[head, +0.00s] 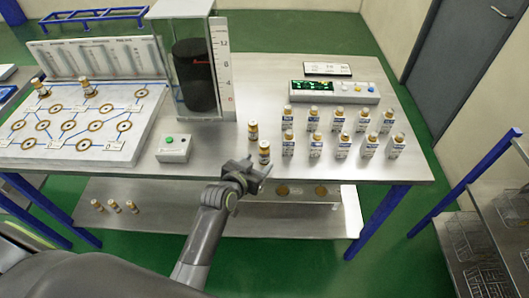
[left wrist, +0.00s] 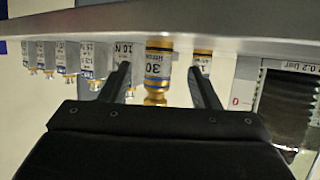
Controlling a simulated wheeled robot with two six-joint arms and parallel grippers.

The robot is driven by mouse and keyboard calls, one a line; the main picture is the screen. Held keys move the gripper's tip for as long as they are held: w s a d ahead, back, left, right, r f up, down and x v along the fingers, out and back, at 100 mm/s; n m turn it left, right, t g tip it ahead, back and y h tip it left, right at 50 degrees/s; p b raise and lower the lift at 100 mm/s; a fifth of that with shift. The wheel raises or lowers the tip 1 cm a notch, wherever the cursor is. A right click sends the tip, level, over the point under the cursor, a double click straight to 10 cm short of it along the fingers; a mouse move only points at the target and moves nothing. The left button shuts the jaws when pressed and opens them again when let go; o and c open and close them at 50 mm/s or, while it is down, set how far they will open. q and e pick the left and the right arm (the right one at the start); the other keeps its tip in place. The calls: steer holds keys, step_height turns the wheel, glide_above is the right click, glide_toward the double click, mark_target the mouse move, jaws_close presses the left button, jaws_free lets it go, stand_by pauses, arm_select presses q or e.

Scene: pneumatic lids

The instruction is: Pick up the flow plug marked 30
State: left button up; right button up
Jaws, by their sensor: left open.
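The flow plug marked 30 (left wrist: 157,68) is a small gold and white cylinder with a blue band. In the left wrist view, which looks upside down, it lies between the two fingers of my left gripper (left wrist: 162,75), with a gap on both sides. In the head view this plug (head: 264,153) stands upright near the table's front edge, just beyond my open, empty left gripper (head: 256,170). A second similar plug (head: 253,131) stands a little behind it. It also shows beside the right finger in the wrist view (left wrist: 202,63), its marking partly hidden. My right gripper is not in view.
A white box with a green button (head: 174,149) is to the left. Behind stand a clear tank (head: 195,75) and a display unit (head: 333,91). A sloped flow board (head: 75,130) fills the left side.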

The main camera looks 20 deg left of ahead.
mark_target(262, 158)
arm_select(q)
steer(key=shift+w+d+r, duration=0.1)
steer(key=shift+w, duration=0.3)
steer(key=p+x, duration=0.1)
steer(key=x, duration=0.2)
steer(key=shift+r, duration=0.2)
steer(key=shift+w+d+f, duration=0.1)
steer(key=shift+w+f, duration=0.2)
steer(key=shift+w, duration=0.35)
steer(key=shift+c, duration=0.5)
steer(key=c, duration=1.1)
